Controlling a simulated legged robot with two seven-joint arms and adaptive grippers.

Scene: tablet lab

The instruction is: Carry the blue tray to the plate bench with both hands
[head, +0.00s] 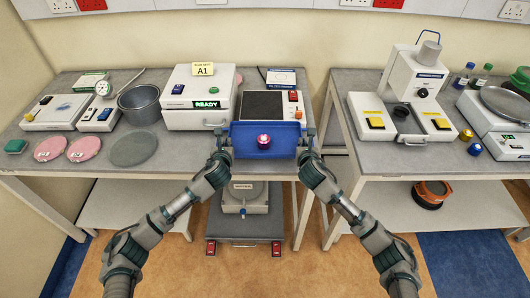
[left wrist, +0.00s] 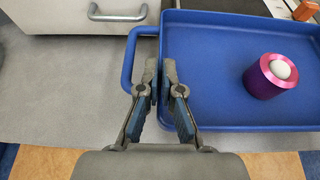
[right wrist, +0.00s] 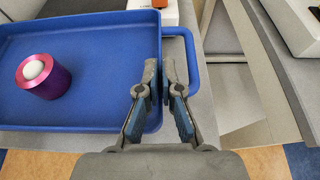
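The blue tray (head: 246,152) is at the front of the left bench (head: 150,178), below a dark-topped device. A magenta cylinder (left wrist: 264,82) with a white ball on top stands inside it, apparently upright. My left gripper (head: 224,142) is at the tray's left side, its fingers close together around the side wall beside the loop handle (left wrist: 128,60). My right gripper (head: 306,142) is at the right side in the same way, beside the other handle (right wrist: 191,62). I cannot tell whether the tray touches the bench. Which bench is the plate bench is not clear.
A second bench (head: 370,148) stands to the right across a narrow gap, with a white press (head: 418,72) and bottles. Left of the tray are a READY-lit box (head: 198,118), a grey pot (head: 140,104) and pink discs. A grey unit (head: 245,197) stands under the left bench.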

